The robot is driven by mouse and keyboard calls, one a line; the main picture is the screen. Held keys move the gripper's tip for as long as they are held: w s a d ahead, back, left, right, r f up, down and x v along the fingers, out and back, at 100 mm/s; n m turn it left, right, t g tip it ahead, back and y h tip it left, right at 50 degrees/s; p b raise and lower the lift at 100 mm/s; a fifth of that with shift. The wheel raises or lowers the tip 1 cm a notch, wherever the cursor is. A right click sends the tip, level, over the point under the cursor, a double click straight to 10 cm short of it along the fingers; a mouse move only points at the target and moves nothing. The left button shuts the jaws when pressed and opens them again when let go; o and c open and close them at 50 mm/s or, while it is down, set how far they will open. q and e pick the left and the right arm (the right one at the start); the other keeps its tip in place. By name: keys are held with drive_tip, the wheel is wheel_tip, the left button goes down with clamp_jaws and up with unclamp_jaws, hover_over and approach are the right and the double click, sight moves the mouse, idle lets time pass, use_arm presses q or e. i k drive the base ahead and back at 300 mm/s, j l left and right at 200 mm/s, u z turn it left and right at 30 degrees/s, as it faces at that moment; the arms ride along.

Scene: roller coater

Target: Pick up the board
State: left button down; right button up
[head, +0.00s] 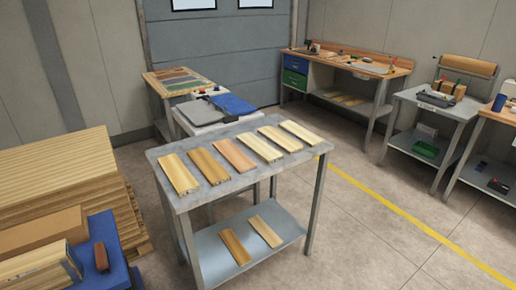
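Several wooden boards lie flat in a row on a grey metal table in the middle of the head view. From left to right they include a pale yellow board (179,174), a darker brown board (208,166), a reddish board (234,156), and paler boards toward the right end (260,147). Two more boards (250,238) lie on the table's lower shelf. The grey table (200,191) has a bare strip along its front edge. Which board is meant, I cannot tell. Neither of my grippers shows in the head view.
A large stack of planks (60,165) stands at the left, beside a blue-topped surface (105,230). A machine with a blue cover (233,104) stands behind the table. Workbenches (345,60) line the back right. The floor right of the table is clear, with a yellow line (400,212).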

sight(269, 155)
drive_tip(key=i+z, duration=0.1)
drive_tip(key=z, duration=0.55)
drive_tip(key=i+j+z, duration=0.35)
drive_tip(key=i, duration=0.25)
drive_tip(key=i+j+z, duration=0.3)
drive_tip(key=i+j, duration=0.25)
drive_tip(key=j, duration=0.2)
drive_tip(key=i+j, duration=0.35)
drive_tip(key=j, duration=0.1)
